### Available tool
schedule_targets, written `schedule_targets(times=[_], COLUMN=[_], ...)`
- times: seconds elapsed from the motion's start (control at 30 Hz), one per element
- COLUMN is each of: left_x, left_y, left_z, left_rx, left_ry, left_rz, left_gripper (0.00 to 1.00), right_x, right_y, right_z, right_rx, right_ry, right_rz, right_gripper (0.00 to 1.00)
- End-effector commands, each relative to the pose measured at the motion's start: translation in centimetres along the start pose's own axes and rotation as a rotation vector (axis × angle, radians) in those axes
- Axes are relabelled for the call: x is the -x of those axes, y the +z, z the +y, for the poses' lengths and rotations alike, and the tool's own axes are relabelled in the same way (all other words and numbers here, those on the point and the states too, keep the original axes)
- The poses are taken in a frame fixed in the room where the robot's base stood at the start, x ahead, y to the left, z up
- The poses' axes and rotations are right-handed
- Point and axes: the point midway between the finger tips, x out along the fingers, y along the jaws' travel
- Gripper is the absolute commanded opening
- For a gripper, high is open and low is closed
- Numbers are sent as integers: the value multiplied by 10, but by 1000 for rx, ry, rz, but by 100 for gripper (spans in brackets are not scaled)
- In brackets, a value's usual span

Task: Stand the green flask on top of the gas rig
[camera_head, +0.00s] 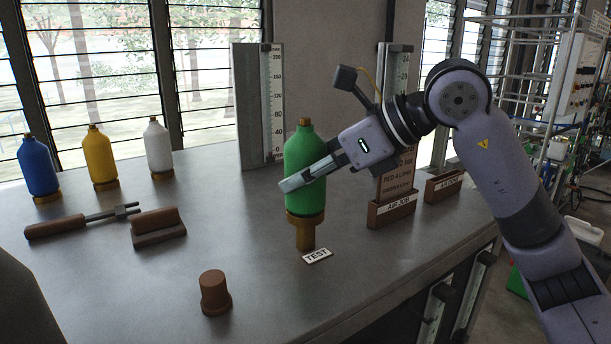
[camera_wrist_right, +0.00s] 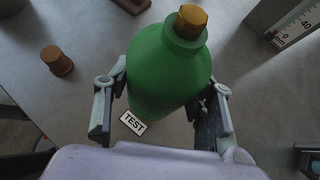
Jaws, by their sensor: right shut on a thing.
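The green flask (camera_head: 305,165) has a brass-coloured cap and stands upright in the head view. My right gripper (camera_head: 290,184) is shut around its body, one finger on each side in the right wrist view (camera_wrist_right: 165,88). The flask's tan base ring is over a tan post (camera_head: 305,236), which I take for the gas rig, behind a "TEST" label (camera_head: 318,256). The ring appears to meet the post's top, but I cannot tell whether it rests there. In the right wrist view the flask (camera_wrist_right: 165,65) hides the post. My left gripper is not in view.
Blue (camera_head: 39,166), yellow (camera_head: 99,158) and white (camera_head: 158,148) flasks stand at the back left. Upright scales (camera_head: 260,105) and a labelled brown holder (camera_head: 392,208) are behind.

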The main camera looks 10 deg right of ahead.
Motion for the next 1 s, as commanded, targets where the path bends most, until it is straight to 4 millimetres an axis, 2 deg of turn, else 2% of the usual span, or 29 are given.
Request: schedule_targets(times=[0.5,0.87,1.0], left_x=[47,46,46], left_y=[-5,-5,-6], left_z=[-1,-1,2], left_rx=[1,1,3], left_ry=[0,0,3], left_rz=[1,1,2], left_gripper=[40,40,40], right_x=[36,36,37], right_y=[50,51,62], right_z=[0,-1,-12], right_rx=[1,0,-14], right_ry=[-2,-2,-21], right_rz=[-3,-3,-4], right_gripper=[0,0,0])
